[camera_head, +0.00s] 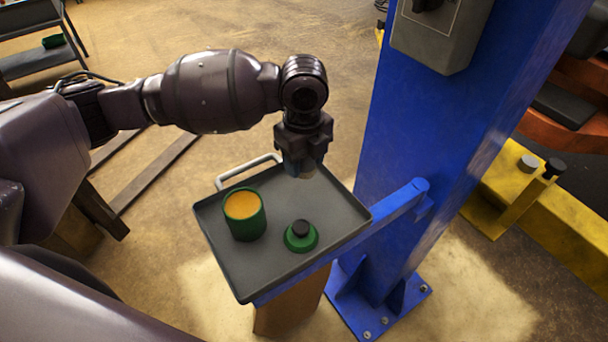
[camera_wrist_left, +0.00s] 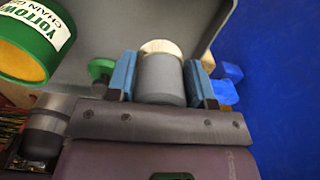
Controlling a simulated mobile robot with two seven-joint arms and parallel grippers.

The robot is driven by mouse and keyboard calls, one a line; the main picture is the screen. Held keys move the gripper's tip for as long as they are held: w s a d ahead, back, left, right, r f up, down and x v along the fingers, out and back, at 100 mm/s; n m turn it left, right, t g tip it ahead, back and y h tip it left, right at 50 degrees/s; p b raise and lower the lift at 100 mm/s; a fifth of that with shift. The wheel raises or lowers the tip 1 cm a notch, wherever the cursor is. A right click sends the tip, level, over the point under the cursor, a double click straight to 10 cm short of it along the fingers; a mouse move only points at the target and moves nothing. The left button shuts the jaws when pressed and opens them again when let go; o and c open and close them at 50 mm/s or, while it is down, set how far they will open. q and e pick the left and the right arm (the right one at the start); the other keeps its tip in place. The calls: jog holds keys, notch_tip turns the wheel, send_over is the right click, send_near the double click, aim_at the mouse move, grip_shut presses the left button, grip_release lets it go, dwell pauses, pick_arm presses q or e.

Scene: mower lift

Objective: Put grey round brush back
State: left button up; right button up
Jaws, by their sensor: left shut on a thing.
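My left gripper (camera_head: 303,160) is above the back right part of the grey tray (camera_head: 335,225). Its blue fingers are shut on the grey round brush, whose pale tan end (camera_head: 305,173) points down. In the left wrist view the brush (camera_wrist_left: 162,80) shows as a grey cylinder with a cream tip, gripped between the two fingers. I cannot tell whether the tip touches the tray. My right gripper is not in view.
On the tray stand an open green tin (camera_head: 244,222) with orange contents and a green piece with a black knob (camera_head: 300,236). A blue post (camera_head: 415,150) rises close to the right. A wire handle (camera_head: 245,170) is at the tray's back.

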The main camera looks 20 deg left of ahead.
aim_at(304, 187)
pick_arm(q)
notch_tip(304, 187, down, 4)
jog(key=shift+f+b, duration=0.2)
jog(key=shift+b, duration=0.1)
jog(key=shift+f, duration=0.25)
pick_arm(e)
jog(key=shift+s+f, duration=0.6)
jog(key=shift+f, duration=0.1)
pick_arm(q)
jog(key=o, duration=0.8)
jog(key=shift+f, duration=0.1)
jog(key=shift+o, duration=0.2)
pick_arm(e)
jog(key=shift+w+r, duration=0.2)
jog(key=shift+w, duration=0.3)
